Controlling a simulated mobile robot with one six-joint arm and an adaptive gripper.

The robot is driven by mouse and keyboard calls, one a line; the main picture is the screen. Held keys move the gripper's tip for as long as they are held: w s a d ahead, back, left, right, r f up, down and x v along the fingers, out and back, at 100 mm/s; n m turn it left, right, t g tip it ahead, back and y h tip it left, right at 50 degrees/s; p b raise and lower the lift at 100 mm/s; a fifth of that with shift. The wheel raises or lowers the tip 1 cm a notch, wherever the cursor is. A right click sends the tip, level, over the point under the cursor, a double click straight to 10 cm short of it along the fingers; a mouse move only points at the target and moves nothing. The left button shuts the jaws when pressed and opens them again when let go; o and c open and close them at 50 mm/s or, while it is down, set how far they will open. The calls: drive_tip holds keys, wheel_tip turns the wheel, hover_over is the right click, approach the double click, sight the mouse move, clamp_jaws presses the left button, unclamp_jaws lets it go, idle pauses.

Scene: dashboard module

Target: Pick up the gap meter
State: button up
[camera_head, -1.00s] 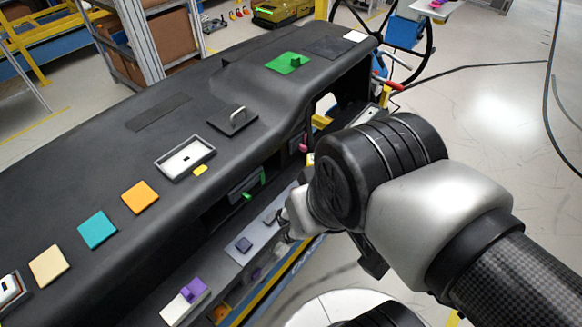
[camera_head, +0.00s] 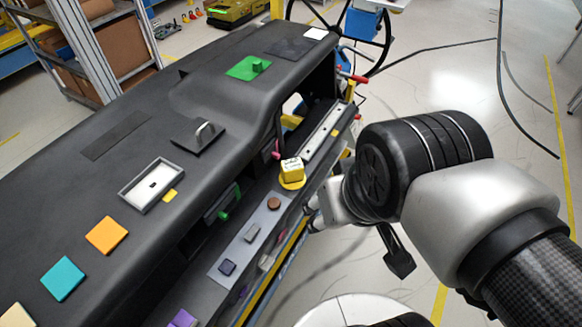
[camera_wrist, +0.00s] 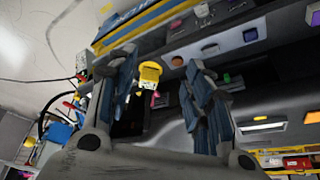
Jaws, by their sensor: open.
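A yellow block with dark lettering on its pale face (camera_head: 292,168), which I take to be the gap meter, sits on a round yellow base (camera_head: 291,183) on the lower ledge of the dashboard. In the wrist view the yellow block (camera_wrist: 149,73) shows between my fingers and beyond them. My gripper (camera_wrist: 162,60) is open and empty, its two dark fingers spread. In the head view my gripper (camera_head: 313,214) is partly hidden by my wrist, just right of and below the yellow block, apart from it.
A grey strip (camera_head: 248,236) on the ledge carries small parts. The black dashboard (camera_head: 150,80) overhangs the ledge at left and holds coloured squares and a framed panel (camera_head: 152,185). A white slotted bar (camera_head: 325,125) lies behind the yellow block. Floor at right is open.

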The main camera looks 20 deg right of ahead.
sight(293, 166)
drive_tip(key=o, duration=0.4)
drive_tip(key=w, duration=0.9)
drive_tip(key=shift+w+a+p, duration=0.15)
drive_tip(key=shift+w+p, duration=0.1)
drive_tip(key=shift+p, duration=0.1)
drive_tip(key=shift+o, duration=0.3)
drive_tip(key=w+f, duration=0.2)
drive_tip(key=w, duration=0.6)
drive_tip(key=shift+a+f, duration=0.2)
drive_tip(key=shift+f, duration=0.05)
drive_tip(key=b+x, duration=0.3)
drive_tip(key=x, duration=0.9)
drive_tip(key=shift+w+d+b+x, duration=0.15)
drive_tip(key=shift+b+x, duration=0.45)
drive_tip(key=shift+x, duration=0.8)
drive_tip(key=shift+w+d+b+x, duration=0.15)
drive_tip(key=shift+b+x, duration=0.4)
drive_tip(key=shift+x, duration=0.85)
